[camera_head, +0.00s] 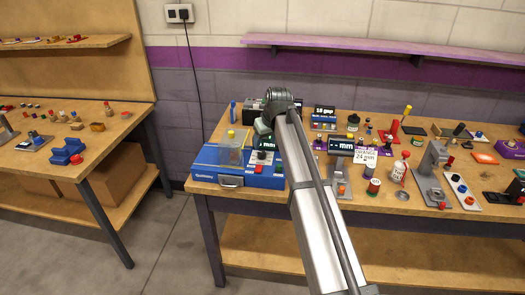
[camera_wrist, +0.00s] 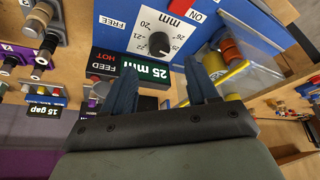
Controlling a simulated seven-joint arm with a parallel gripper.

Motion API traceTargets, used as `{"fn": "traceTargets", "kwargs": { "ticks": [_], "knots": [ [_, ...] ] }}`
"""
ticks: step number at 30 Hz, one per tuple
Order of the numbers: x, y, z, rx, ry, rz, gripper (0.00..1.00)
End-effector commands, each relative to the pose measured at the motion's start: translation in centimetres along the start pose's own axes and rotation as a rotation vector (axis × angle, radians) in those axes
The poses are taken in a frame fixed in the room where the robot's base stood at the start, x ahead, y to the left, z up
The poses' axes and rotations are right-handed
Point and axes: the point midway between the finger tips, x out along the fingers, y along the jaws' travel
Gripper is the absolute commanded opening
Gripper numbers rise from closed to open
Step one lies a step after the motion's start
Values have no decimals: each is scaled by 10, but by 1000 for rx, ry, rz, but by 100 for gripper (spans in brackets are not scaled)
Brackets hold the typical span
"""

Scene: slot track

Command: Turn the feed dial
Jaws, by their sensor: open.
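The feed dial (camera_wrist: 158,43) is a small black round knob on a white scale plate marked 20 to 26 mm. It sits on a blue machine panel (camera_wrist: 215,28); the wrist view shows it upside down.
A clear box (camera_wrist: 250,65) with a yellow rod stands on the machine next to the dial. A red ON button (camera_wrist: 195,15) is near the plate. The bench right of the machine is crowded with small devices, including a 24 mm card (camera_head: 367,156).

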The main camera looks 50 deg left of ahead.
Motion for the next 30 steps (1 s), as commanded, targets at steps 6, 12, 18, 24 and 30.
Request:
{"fn": "traceTargets", "kwargs": {
  "ticks": [6,12,18,24,30],
  "knots": [
    [37,0,0,0,-1,0,58],
    [57,0,0,0,0,0,58],
    [65,0,0,0,0,0,58],
    [65,0,0,0,0,0,58],
    [65,0,0,0,0,0,45]
  ]
}}
